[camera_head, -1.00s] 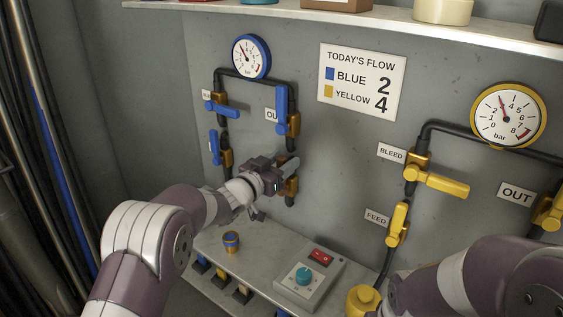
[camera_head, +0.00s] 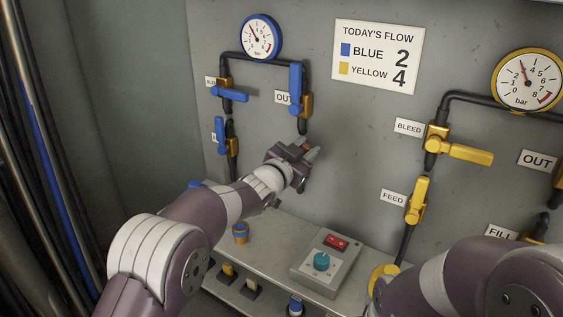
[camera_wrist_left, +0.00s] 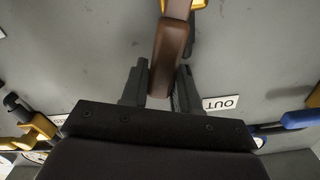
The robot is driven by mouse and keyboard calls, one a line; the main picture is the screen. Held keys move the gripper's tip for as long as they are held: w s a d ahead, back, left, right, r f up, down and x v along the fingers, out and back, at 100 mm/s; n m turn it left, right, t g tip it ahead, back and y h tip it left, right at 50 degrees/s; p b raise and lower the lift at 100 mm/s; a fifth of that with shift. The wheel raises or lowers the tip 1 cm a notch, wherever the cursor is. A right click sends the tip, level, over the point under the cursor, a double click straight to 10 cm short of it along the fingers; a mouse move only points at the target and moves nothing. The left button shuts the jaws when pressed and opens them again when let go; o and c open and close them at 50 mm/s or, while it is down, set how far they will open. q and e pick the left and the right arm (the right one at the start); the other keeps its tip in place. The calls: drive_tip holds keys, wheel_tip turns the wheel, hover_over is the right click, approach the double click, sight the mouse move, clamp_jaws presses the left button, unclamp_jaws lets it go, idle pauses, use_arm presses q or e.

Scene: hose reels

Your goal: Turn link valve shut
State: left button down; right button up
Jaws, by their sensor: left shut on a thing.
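The link valve's brown lever (camera_wrist_left: 168,55) stands between the two fingers of my left gripper (camera_wrist_left: 161,76) in the left wrist view. My left gripper is shut on this lever. In the head view my left gripper (camera_head: 308,156) is at the panel, below the blue OUT valve (camera_head: 297,90). There the gripper covers most of the link valve. A brass valve body (camera_wrist_left: 196,4) shows at the top edge of the wrist view. My right arm shows at lower right in the head view; its gripper is out of view.
Two blue-handled valves (camera_head: 229,95) are left of my left gripper. Yellow BLEED (camera_head: 465,151) and FEED (camera_head: 418,200) valves are to its right. A control box (camera_head: 326,262) with a red switch and teal knob sits on the ledge below. Bare panel lies between.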

use_arm(q)
drive_tip(key=d+f+m+b, duration=0.1)
drive_tip(key=m+b, duration=0.1)
drive_tip(key=s+d+f+m+b, duration=0.1)
drive_tip(key=b, duration=0.2)
drive_tip(key=s+d+f+m+b, duration=0.1)
drive_tip(key=m+b, duration=0.1)
drive_tip(key=b, duration=0.1)
drive_tip(key=shift+s+f+m, duration=0.1)
drive_tip(key=shift+f+m, duration=0.2)
drive_tip(key=f+m+b, duration=0.1)
drive_tip(key=m+b, duration=0.1)
drive_tip(key=b, duration=0.1)
drive_tip(key=d+f+m+b, duration=0.1)
drive_tip(key=m+b, duration=0.1)
drive_tip(key=b, duration=0.1)
drive_tip(key=s+f+m+b, duration=0.1)
drive_tip(key=m+b, duration=0.1)
drive_tip(key=shift+s+d+f+b, duration=0.1)
drive_tip(key=shift+d+f+b, duration=0.25)
drive_tip(key=shift+f+b, duration=0.05)
drive_tip(key=shift+f+m+b, duration=0.75)
drive_tip(key=shift+m+b, duration=0.45)
drive_tip(key=shift+b, duration=0.1)
drive_tip(key=c, duration=0.9)
unclamp_jaws()
drive_tip(key=shift+s, duration=0.1)
